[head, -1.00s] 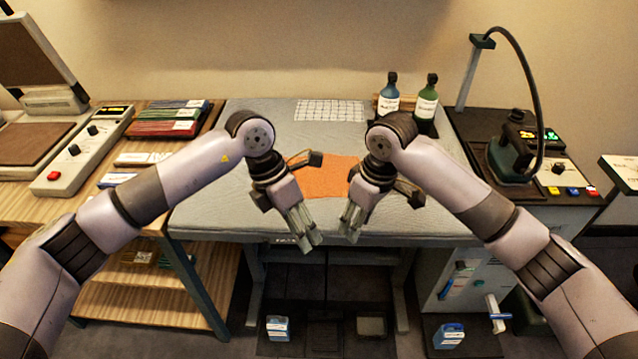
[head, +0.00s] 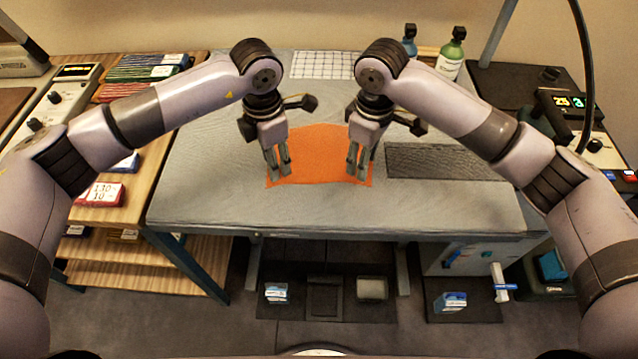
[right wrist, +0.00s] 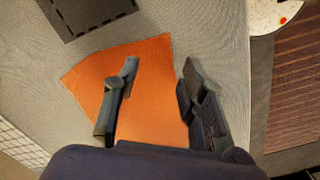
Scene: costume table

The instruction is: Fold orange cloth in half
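The orange cloth (head: 318,152) lies flat on the grey padded table in the head view, between and partly under my grippers. My left gripper (head: 277,175) points down over the cloth's near left corner. My right gripper (head: 357,177) points down over its near right corner. In the right wrist view the cloth (right wrist: 150,78) spreads below my right gripper (right wrist: 158,75), whose fingers stand apart with nothing between them but the cloth beneath. The left fingers look slightly apart in the head view, but their tips are small. I cannot tell whether either gripper touches the cloth.
A dark grey mat (head: 445,162) lies on the table right of the cloth. A white grid sheet (head: 322,65) lies at the back. A green bottle (head: 451,55) and a blue bottle (head: 409,40) stand at the back right. The table's front strip (head: 330,215) is clear.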

